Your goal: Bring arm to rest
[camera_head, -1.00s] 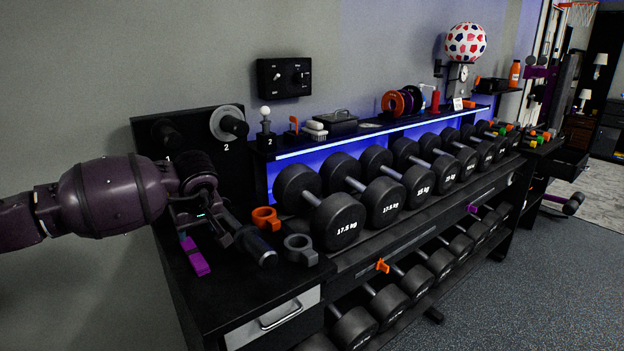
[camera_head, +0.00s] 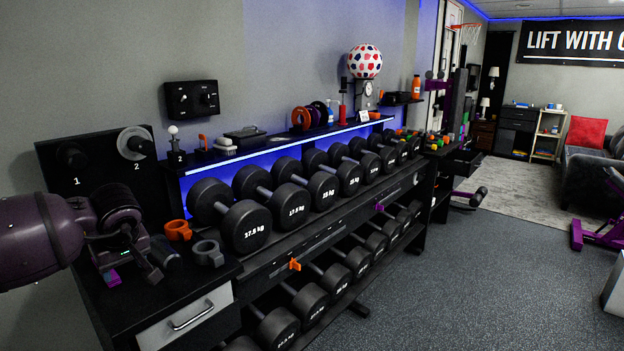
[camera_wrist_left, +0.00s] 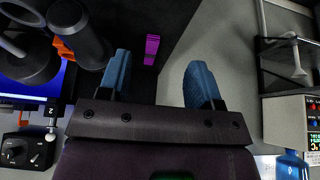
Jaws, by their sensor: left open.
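My left gripper (camera_head: 130,278) is open and empty at the lower left of the head view, above the black cabinet top. In the left wrist view its two blue fingers (camera_wrist_left: 158,80) are wide apart with nothing between them. A small purple piece (camera_head: 112,279) lies on the cabinet top by the gripper. The purple piece also shows beyond the fingers in the left wrist view (camera_wrist_left: 152,49). A dark cylinder (camera_head: 168,256) is just right of the fingers, partly hidden by them. My right gripper is not in view.
An orange collar (camera_head: 177,230) and a grey collar (camera_head: 208,253) sit on the cabinet top (camera_head: 130,308) right of the gripper. A dumbbell rack (camera_head: 300,237) runs away to the right. A board with pegs (camera_head: 90,180) stands behind.

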